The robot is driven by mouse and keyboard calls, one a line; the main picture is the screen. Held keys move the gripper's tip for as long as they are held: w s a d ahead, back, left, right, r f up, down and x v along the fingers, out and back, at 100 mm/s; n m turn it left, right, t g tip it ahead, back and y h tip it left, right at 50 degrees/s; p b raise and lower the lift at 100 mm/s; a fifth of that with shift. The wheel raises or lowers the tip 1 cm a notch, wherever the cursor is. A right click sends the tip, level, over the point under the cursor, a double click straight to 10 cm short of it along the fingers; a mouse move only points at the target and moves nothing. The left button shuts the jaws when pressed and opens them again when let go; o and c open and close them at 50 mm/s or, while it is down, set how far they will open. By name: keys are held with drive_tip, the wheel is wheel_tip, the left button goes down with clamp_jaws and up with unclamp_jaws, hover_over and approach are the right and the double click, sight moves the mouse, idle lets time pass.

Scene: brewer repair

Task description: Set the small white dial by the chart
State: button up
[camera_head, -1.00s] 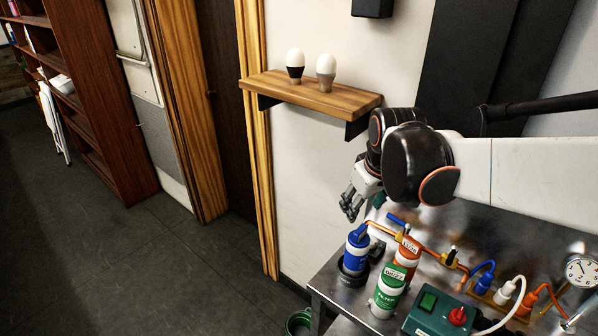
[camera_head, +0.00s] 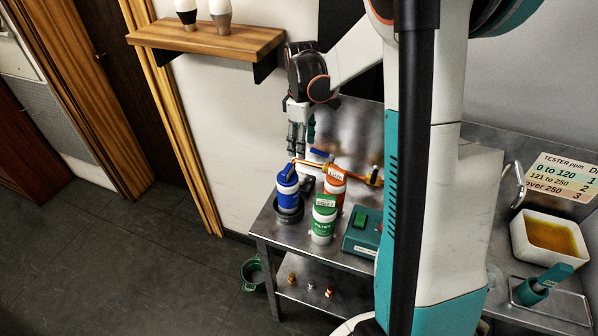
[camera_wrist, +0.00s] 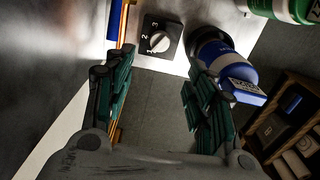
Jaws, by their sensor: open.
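The small white dial (camera_wrist: 158,42) sits on a black square plate marked 1, 2 and 3 in the wrist view. I cannot tell for sure which number it points to. In the head view I cannot make it out. My gripper (camera_wrist: 152,76) is open and empty, its fingers on either side below the dial in the picture. In the head view my gripper (camera_head: 297,143) points down at the bench's back left corner, behind the blue canister (camera_head: 288,190). The chart (camera_head: 562,180) lies at the right and reads 0 to 120: 1, 121 to 250: 2, over 250: 3.
The blue canister also shows close to the right finger in the wrist view (camera_wrist: 228,66). A green filter (camera_head: 323,222), an orange canister (camera_head: 335,187) and a green box (camera_head: 361,232) stand nearby. A white dish of amber liquid (camera_head: 519,245) and a teal tester (camera_head: 541,284) are at right.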

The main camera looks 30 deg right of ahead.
sight(301, 174)
wheel_tip(301, 174, down, 13)
drive_tip(key=b, duration=0.3)
drive_tip(key=shift+r, duration=0.1)
drive_tip(key=c, duration=1.1)
